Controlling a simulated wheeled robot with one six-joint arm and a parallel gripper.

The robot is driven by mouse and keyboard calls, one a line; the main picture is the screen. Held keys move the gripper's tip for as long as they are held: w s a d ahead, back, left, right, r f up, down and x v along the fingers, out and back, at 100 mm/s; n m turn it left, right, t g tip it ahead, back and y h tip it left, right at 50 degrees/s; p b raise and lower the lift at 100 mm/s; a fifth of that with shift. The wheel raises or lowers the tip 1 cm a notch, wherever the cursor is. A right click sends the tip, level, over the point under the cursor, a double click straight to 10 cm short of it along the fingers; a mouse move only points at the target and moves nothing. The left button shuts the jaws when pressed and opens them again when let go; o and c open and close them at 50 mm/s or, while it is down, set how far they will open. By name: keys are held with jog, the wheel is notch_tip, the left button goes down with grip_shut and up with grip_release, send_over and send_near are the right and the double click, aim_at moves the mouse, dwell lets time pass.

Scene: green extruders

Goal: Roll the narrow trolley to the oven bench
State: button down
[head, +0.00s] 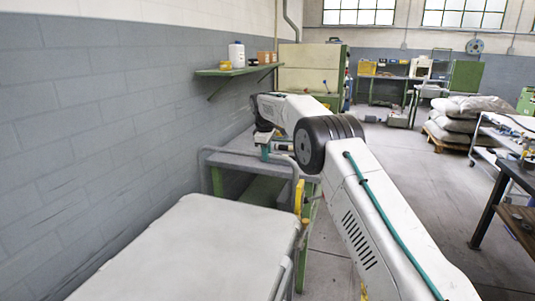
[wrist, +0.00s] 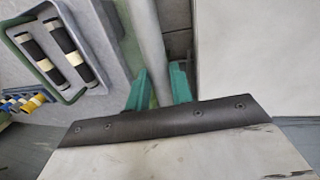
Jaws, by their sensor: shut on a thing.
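A pale, flat-topped trolley (head: 185,250) fills the lower left of the head view, close to the grey wall. A grey tubular push bar (head: 240,151) stands at its far end, and the bar also shows in the wrist view (wrist: 149,35). My gripper (head: 267,148) reaches the bar from above. In the wrist view its teal fingers (wrist: 160,88) are shut on the bar, one on each side. A grey-topped bench (head: 240,143) with green legs stands beyond the bar. I cannot tell whether it is the oven bench. The trolley's wheels are hidden.
A grey tray with dark rollers (wrist: 57,48) lies left of the bar in the wrist view. A cream and green cabinet (head: 310,75) stands at the back. Sacks on a pallet (head: 465,125) and a dark-legged table (head: 510,180) are right. Floor (head: 415,180) between is clear.

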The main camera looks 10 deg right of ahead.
jog(key=c, duration=1.2)
grip_release()
jog(key=shift+c, duration=0.2)
notch_tip(320, 180, up, 8)
jog(key=s+a, duration=0.1)
jog(key=shift+s+f, duration=0.15)
jog(key=shift+s, duration=0.05)
